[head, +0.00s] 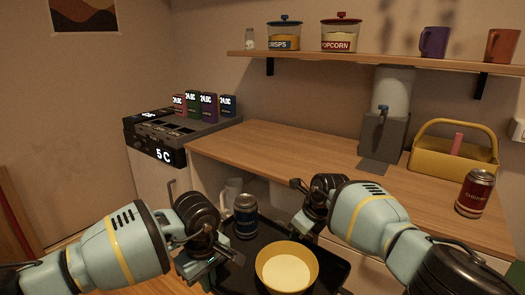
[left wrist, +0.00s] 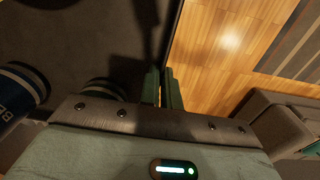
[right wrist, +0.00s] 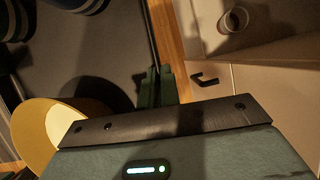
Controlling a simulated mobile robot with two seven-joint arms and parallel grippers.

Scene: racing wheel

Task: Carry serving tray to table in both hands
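The black serving tray (head: 268,234) is in front of me below the counter. It holds a dark blue can (head: 245,217) and a yellow bowl with pale contents (head: 287,270). My left gripper (head: 212,262) is at the tray's left side. In the left wrist view its fingers (left wrist: 164,88) are close together at the tray's rim (left wrist: 165,50). My right gripper (head: 316,212) is at the right side. In the right wrist view its fingers (right wrist: 157,86) are close together at the rim, by the bowl (right wrist: 45,130).
A wooden counter (head: 265,142) stands ahead, with a dispenser (head: 385,130), a yellow caddy (head: 450,160) and a red can (head: 475,193). A till-like unit (head: 170,135) is at left. A shelf (head: 380,62) holds jars and mugs.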

